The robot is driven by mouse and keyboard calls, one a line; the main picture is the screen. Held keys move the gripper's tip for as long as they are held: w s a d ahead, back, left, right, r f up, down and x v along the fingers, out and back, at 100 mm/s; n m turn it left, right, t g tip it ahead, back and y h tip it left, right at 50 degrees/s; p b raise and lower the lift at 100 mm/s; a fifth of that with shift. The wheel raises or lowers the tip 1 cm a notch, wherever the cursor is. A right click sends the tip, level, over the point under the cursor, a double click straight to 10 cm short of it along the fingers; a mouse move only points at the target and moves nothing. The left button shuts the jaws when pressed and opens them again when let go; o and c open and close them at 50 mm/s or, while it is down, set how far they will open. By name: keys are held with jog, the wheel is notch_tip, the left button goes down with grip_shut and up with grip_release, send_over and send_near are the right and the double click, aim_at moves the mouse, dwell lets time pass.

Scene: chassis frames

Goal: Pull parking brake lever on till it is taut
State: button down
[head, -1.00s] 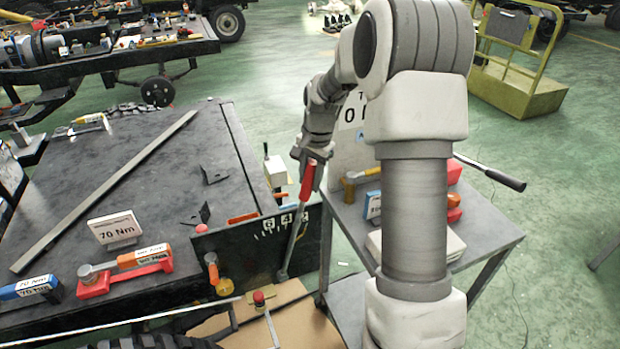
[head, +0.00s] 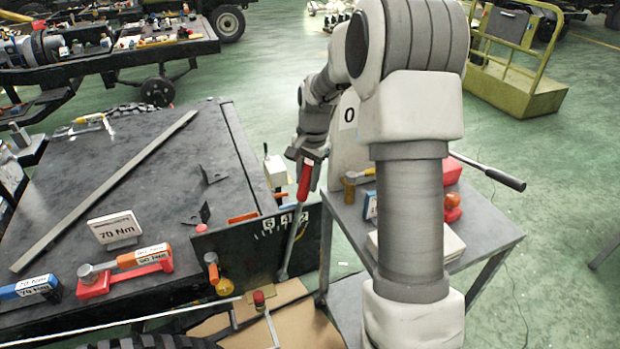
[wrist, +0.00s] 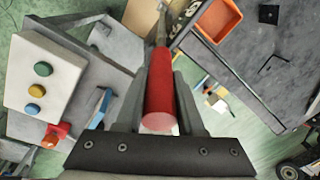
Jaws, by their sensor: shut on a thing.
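The brake lever has a red grip (head: 304,181) and a thin grey shaft (head: 291,247). It stands nearly upright, its top tilted a little right, beside the black side plate with number tags (head: 286,221). My gripper (head: 307,160) is shut on the upper part of the red grip. In the wrist view the red grip (wrist: 162,85) lies between my two fingers (wrist: 160,100), its pale round end near the palm. The shaft runs away from the grip at the top. The lever's foot is low by the plate; its joint is too small to make out.
A dark bench (head: 105,205) is at left with a long bar and torque wrenches. A small grey table (head: 490,236) stands right, close to my arm, holding a panel, whose coloured buttons show in the wrist view (wrist: 42,75). A black-handled bar (head: 505,180) sticks out right.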

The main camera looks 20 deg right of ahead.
jog(key=a, duration=0.2)
jog(key=a+h, duration=0.1)
jog(key=shift+a+r, duration=0.15)
jog(key=shift+r, duration=0.2)
jog(key=c, duration=0.5)
grip_release()
jog(key=r, duration=0.5)
jog(key=s+r, duration=0.1)
jog(key=r, duration=0.5)
jog(key=s+r+p, duration=0.1)
jog(key=r, duration=0.5)
jog(key=shift+a+r, duration=0.15)
jog(key=shift+a, duration=0.1)
